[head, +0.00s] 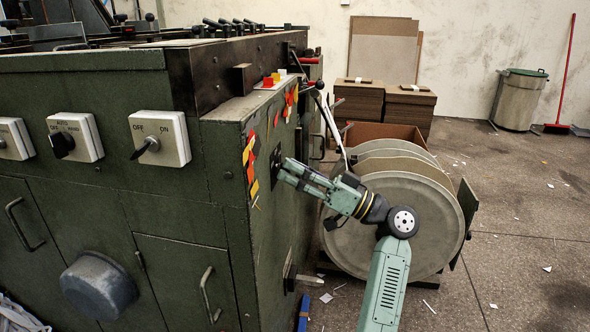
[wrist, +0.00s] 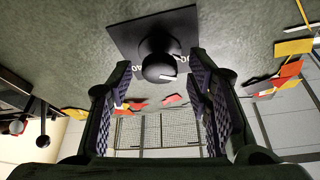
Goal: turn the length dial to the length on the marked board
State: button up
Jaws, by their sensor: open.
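A black round knob (wrist: 160,68) with a white pointer mark stands on a dark square plate (wrist: 125,38) in the wrist view. Pale lettering beside it is mostly hidden, and I cannot tell whether this is the length dial. My gripper (head: 283,172) is open at the green machine's side face in the head view, its fingers hiding most of the dark plate (head: 276,158). In the wrist view the two fingers stand apart, left and right of the knob, with gaps visible; I see no contact. I cannot make out a marked board with a length on it.
The green machine (head: 120,205) fills the left, with ON/OFF switches (head: 160,138) on its front. Coloured tags (head: 250,160) cling near its corner. Large grey discs (head: 405,215) stand close behind my arm. Stacked boards (head: 385,105) are farther back. The floor at right is mostly clear.

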jog(key=shift+w+a, duration=0.1)
jog(key=shift+a, duration=0.1)
grip_shut()
dwell(0.6)
